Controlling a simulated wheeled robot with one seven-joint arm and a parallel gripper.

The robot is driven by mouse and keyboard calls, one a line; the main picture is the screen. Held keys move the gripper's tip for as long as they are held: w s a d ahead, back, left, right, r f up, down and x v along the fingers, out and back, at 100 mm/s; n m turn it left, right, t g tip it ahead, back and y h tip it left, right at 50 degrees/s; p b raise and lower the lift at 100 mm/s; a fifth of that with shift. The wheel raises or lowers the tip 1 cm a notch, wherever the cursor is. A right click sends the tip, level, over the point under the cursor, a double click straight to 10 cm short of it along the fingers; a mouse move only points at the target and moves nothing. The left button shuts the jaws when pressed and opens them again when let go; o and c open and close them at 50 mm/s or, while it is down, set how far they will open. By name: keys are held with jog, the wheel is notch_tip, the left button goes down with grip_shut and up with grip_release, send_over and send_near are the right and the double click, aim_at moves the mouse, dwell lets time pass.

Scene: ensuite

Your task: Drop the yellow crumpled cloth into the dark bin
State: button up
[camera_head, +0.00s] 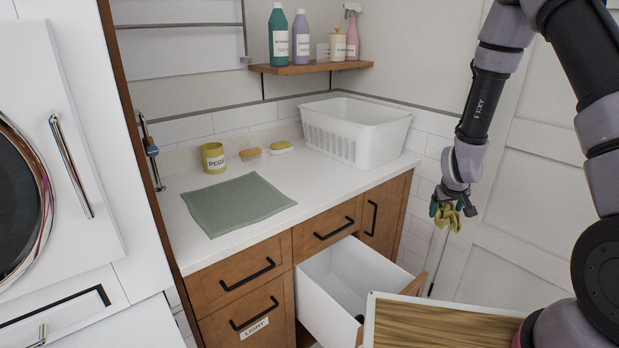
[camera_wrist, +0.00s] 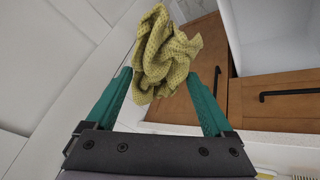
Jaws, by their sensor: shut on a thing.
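The yellow crumpled cloth (camera_head: 448,221) hangs from my gripper (camera_head: 447,208) in the head view, in the air to the right of the counter and the open drawer. In the wrist view the cloth (camera_wrist: 165,48) bulges up between the two green fingers of my gripper (camera_wrist: 158,77), which are shut on it. I cannot make out the dark bin in either view. A small dark patch shows low inside the open white drawer, but I cannot tell what it is.
A white drawer (camera_head: 321,292) stands pulled out from the wooden cabinet. The counter holds a green mat (camera_head: 236,203), a yellow peg pot (camera_head: 213,158) and a white basket (camera_head: 345,143). A shelf (camera_head: 310,68) with bottles is above. A wood-grain surface (camera_head: 440,329) is at the front.

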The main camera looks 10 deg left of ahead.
jog(key=a+f+n+y, duration=0.1)
jog(key=a+f+n, duration=0.1)
jog(key=a+f, duration=0.1)
jog(key=a+f+n+y, duration=0.1)
jog(key=a+f+n, duration=0.1)
jog(key=a, duration=0.4)
jog(key=w+a+f+n+y, duration=0.1)
jog(key=a+f+n, duration=0.1)
jog(key=a+f, duration=0.2)
jog(key=shift+a+f, duration=0.1)
jog(key=shift+a, duration=0.3)
jog(key=shift+s+a+f+n+g+y, duration=0.25)
jog(key=shift+s+a+f+n+y, duration=0.4)
jog(key=shift+a+f, duration=1.3)
jog(key=shift+s+a+f+n+g+y, duration=0.25)
jog(key=shift+a+f+n, duration=0.7)
jog(key=shift+a+f, duration=0.95)
jog(key=shift+s+a+f+n+g+y, duration=0.25)
jog(key=shift+s+a+f+n, duration=0.45)
jog(key=shift+a+f, duration=1.2)
jog(key=shift+w+d+f, duration=0.15)
jog(key=shift+d+f, duration=0.35)
jog(key=o, duration=1)
jog(key=shift+o, duration=0.2)
jog(key=v, duration=1)
jog(key=shift+s+d+r, duration=0.2)
jog(key=shift+r, duration=0.05)
